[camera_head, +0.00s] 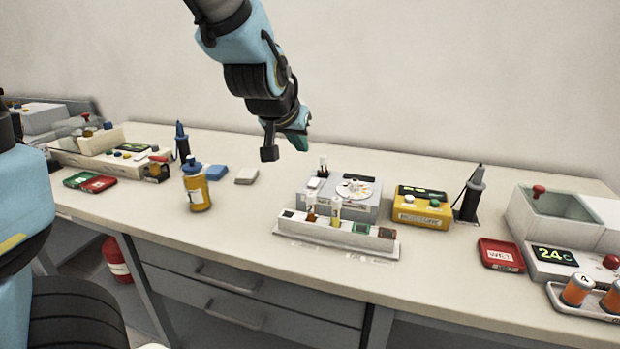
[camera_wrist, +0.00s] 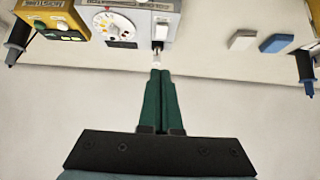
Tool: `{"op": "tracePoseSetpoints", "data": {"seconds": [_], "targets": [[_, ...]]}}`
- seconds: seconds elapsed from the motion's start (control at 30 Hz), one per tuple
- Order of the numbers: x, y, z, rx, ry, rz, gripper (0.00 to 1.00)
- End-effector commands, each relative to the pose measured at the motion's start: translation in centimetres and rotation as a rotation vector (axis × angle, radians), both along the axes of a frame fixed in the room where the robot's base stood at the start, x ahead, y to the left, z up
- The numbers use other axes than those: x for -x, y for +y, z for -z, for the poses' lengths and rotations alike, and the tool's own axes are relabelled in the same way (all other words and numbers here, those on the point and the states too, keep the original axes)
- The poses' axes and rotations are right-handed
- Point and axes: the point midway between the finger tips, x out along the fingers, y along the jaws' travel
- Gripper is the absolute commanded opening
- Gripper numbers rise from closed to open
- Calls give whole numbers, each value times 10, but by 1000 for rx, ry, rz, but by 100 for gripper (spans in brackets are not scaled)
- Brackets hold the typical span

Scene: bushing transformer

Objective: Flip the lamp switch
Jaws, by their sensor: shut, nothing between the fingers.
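A grey box with a round white dial (camera_head: 355,189) stands mid-table in the head view. The dial also shows in the wrist view (camera_wrist: 113,25). A white rocker, likely the lamp switch (camera_wrist: 160,28), is on the box top beside the dial; in the head view it is small at the box's left end (camera_head: 315,183). A small clear-tipped black post, perhaps the lamp (camera_head: 323,166), rises at the box's back edge. My gripper (camera_head: 300,146) hangs above and behind the box. Its green fingers (camera_wrist: 160,73) are shut and empty, apart from the rocker, with tips near the post.
A white rack (camera_head: 350,234) with vials stands in front of the box. A yellow box (camera_head: 422,207) and a black probe on a stand (camera_head: 470,195) are to the right. A yellow bottle (camera_head: 196,188) and two small blocks are left. The wall is behind the table.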

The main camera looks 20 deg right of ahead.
Motion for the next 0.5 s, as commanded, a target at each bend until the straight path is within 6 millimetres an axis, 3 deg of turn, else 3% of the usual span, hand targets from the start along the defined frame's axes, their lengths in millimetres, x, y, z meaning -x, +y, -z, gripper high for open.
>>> {"op": "tracePoseSetpoints", "data": {"seconds": [0.17,0.5], "targets": [[-2,-1,4,0,0,-1,0],[-18,-14,30,-1,0,-4,0]]}}
